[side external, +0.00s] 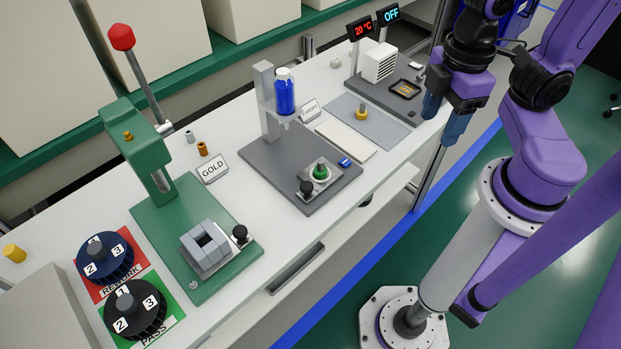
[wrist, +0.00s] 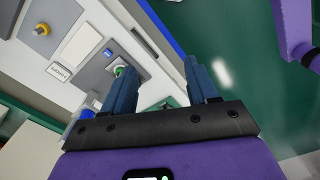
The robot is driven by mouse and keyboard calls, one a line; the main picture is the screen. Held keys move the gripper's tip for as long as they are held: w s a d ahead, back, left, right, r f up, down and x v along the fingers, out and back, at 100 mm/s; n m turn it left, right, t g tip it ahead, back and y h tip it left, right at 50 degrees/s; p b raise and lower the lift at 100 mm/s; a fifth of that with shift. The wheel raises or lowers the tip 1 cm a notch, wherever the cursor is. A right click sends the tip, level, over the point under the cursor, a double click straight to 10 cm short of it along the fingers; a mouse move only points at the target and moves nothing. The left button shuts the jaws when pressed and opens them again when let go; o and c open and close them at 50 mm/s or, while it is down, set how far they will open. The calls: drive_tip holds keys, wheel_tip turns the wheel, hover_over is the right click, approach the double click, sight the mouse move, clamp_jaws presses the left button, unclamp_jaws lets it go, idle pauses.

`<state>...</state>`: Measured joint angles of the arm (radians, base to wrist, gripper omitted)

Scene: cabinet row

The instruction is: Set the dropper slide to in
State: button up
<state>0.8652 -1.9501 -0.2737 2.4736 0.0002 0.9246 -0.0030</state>
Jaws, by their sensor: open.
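The dropper station stands mid-bench on a grey base (side external: 262,158). A blue bottle (side external: 285,95) is held on its upright post (side external: 266,100). In front of it is the slide (side external: 318,178), a light plate carrying a green round part (side external: 320,170), with a black knob (side external: 306,188) at its front-left. The slide appears forward of the bottle's nozzle. The green part also shows in the wrist view (wrist: 119,70). My gripper (side external: 447,122) is open and empty, above the bench's right front edge, well away from the slide. Its two blue fingers (wrist: 163,82) show in the wrist view.
A green press (side external: 150,150) with a red-tipped lever stands left, with a GOLD sign (side external: 213,168) beside it. A heater unit (side external: 380,62) is at the back right. A white pad (side external: 346,139) lies between.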

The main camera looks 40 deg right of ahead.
drive_tip(key=w+a+f+m+g+h, duration=0.1)
drive_tip(key=w+a+f+m+h, duration=0.1)
drive_tip(key=w+a, duration=1.05)
drive_tip(key=m+g+h, duration=0.1)
drive_tip(key=g, duration=0.1)
approach(306, 185)
drive_tip(key=x, duration=0.8)
drive_tip(key=shift+s+f, duration=0.1)
drive_tip(key=shift+f, duration=0.1)
